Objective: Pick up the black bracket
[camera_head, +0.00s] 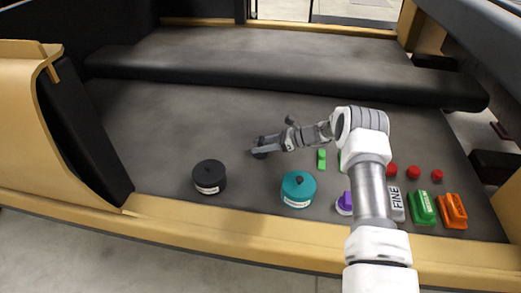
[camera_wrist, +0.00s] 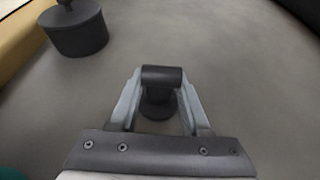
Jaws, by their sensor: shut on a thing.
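The black bracket (camera_wrist: 161,76) is a small dark piece with a rounded top bar and a round lower part. In the wrist view it sits between the two grey fingers of my gripper (camera_wrist: 160,88), which is shut on it. In the head view my gripper (camera_head: 262,143) reaches left over the grey surface, with the dark bracket (camera_head: 260,154) at its fingertips. The fingers hide part of the bracket's sides. I cannot tell whether its base touches the surface.
A black lidded canister (camera_head: 209,178) stands front left of the gripper, and a teal one (camera_head: 298,190) in front. A green piece (camera_head: 321,160), red pieces (camera_head: 413,172), a grey block (camera_head: 394,206), green block (camera_head: 422,209) and orange block (camera_head: 453,211) lie right. The surface behind is clear.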

